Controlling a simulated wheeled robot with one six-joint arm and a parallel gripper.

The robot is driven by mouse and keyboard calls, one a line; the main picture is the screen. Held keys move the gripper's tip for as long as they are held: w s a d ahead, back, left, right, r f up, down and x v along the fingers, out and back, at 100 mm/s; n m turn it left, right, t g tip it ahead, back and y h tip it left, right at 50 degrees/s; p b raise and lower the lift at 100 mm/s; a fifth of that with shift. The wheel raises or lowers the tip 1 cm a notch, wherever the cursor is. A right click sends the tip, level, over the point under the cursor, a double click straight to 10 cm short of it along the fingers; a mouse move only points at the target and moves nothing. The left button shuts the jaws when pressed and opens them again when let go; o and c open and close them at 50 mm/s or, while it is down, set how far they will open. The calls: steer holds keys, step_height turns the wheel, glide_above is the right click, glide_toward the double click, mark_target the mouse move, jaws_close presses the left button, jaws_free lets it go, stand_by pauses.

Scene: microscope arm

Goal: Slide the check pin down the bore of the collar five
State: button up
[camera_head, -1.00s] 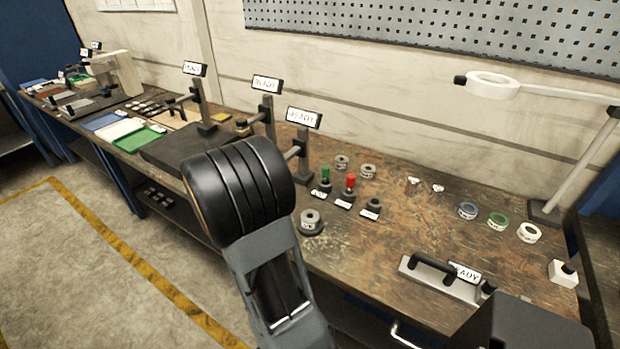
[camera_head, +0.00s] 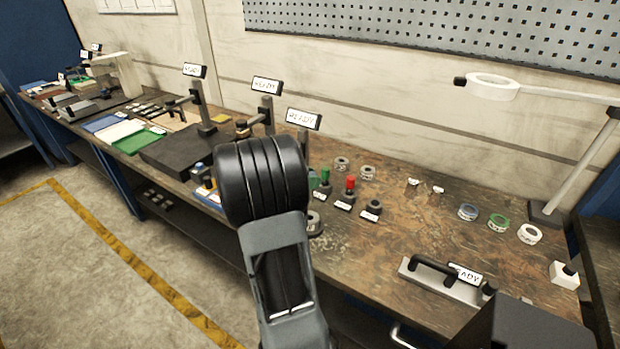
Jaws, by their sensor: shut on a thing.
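My arm's thick black joint and grey link fill the middle of the view, and my gripper is hidden behind them. I see no check pin in a gripper. A grey ring-shaped collar (camera_head: 314,222) on a dark round base shows partly at the right edge of my arm. Two more grey collars (camera_head: 341,163) (camera_head: 367,172) lie on the bench behind it. Their labels are too small to read, so I cannot tell which is collar five. A green-topped pin (camera_head: 325,176) and a red-topped pin (camera_head: 350,185) stand in dark holders. A third dark holder (camera_head: 374,206) has no coloured top.
Blue (camera_head: 468,211), green (camera_head: 497,222) and white (camera_head: 529,234) rings lie on the worn bench (camera_head: 430,220) at right. A lamp (camera_head: 492,86) overhangs there. A handled block (camera_head: 445,280) lies at the front. Several signed posts (camera_head: 267,100) stand behind my arm.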

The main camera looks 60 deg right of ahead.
steer(key=shift+a+r, duration=0.1)
steer(key=shift+f+b, duration=1.8)
steer(key=shift+f, duration=1.2)
steer(key=shift+f+b, duration=1.55)
steer(key=shift+f, duration=1.3)
steer(key=o, duration=1.1)
steer(key=shift+w, duration=0.1)
steer(key=v, duration=1.3)
steer(key=shift+w+a+r, duration=0.2)
steer(key=shift+a+r, duration=0.05)
steer(key=shift+a, duration=0.05)
